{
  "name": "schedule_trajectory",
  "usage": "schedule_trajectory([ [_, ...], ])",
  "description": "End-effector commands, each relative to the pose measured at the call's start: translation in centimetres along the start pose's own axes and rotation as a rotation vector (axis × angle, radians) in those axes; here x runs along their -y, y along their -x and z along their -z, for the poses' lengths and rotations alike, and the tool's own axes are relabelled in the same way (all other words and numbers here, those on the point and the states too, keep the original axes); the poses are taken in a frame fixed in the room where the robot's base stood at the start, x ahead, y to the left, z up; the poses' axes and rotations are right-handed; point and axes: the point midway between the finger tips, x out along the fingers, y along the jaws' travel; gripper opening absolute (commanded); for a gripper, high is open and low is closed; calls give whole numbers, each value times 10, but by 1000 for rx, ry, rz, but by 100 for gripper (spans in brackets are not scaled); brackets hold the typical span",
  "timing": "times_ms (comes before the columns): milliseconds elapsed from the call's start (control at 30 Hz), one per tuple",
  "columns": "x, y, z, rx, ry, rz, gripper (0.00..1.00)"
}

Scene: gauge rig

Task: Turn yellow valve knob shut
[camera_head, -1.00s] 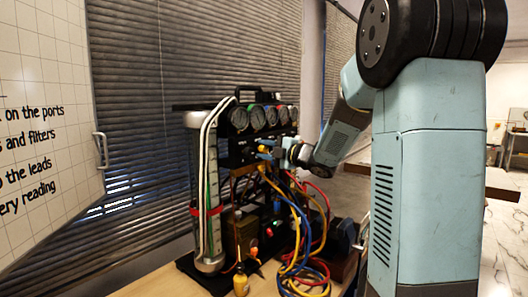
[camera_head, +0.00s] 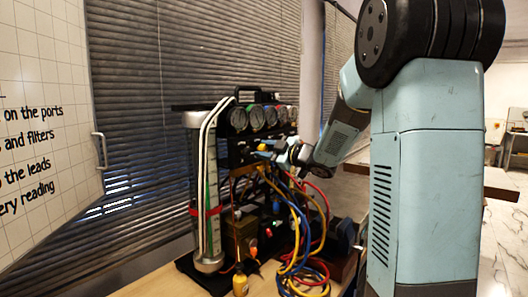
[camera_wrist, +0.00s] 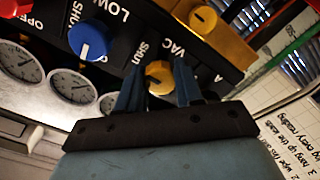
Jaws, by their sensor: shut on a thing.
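The yellow valve knob (camera_wrist: 158,77) sits on the dark panel of the gauge rig (camera_wrist: 125,50) in the wrist view, with SHUT and VAC lettering beside it. My gripper (camera_wrist: 158,84) has its two blue-grey fingers on either side of this knob and is shut on it. The fingers hide part of the knob's sides. In the head view my gripper (camera_head: 276,150) reaches the front of the rig from the right, below the row of gauges. The knob is too small there to read its angle.
A blue knob (camera_wrist: 88,40) and a red knob (camera_wrist: 14,7) are on the same panel, with dial gauges (camera_wrist: 73,85) beside them. Another yellow knob (camera_wrist: 203,18) is on a yellow block. Coloured hoses (camera_head: 299,235) hang below my gripper. A clear column (camera_head: 208,195) stands left.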

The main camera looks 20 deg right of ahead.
Motion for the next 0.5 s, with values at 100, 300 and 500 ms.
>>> schedule_trajectory([
  [100,5,0,-3,6,-13,9,5],
  [300,6,0,-3,4,-13,10,5],
  [500,6,-1,-2,3,-13,10,43],
])
